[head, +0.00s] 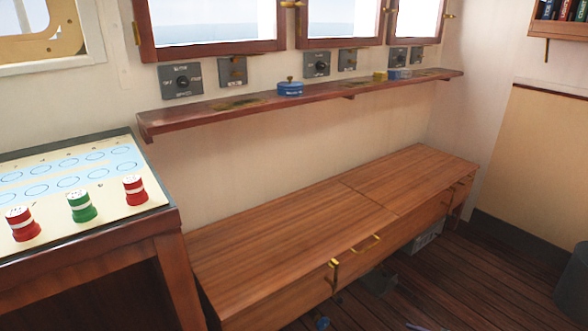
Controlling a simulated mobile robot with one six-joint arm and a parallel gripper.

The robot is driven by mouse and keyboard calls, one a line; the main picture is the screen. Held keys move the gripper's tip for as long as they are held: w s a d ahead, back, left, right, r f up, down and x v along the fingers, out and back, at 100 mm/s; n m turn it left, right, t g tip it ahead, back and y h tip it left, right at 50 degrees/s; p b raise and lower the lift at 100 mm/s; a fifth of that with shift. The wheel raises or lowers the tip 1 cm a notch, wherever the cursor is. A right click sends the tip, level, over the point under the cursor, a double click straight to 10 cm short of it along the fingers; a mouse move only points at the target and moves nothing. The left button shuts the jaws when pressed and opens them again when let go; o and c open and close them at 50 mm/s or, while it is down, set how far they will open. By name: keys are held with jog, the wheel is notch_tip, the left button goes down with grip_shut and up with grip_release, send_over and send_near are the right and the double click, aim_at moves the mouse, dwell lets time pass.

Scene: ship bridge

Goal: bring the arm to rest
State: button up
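The task names only my arm. My gripper and arm do not show clearly in the head view, so I cannot tell its pose or whether it holds anything.
A table with a board (85,170) at left bears a green piece (81,207) and red pieces (135,190). A long wooden bench (310,225) stands along the wall under a narrow shelf (220,107) holding a blue tin (290,89). Dark floor (480,265) is mostly open at right.

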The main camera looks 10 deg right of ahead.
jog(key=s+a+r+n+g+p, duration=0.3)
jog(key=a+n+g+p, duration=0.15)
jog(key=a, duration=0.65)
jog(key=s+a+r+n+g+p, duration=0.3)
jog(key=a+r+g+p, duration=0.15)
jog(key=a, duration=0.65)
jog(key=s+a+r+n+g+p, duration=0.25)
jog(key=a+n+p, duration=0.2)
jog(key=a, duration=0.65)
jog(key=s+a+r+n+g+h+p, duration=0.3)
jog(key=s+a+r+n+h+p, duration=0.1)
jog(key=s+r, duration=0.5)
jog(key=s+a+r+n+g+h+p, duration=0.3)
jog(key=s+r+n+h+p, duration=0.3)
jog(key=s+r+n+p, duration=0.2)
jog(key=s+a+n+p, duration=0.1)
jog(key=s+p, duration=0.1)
jog(key=p, duration=0.1)
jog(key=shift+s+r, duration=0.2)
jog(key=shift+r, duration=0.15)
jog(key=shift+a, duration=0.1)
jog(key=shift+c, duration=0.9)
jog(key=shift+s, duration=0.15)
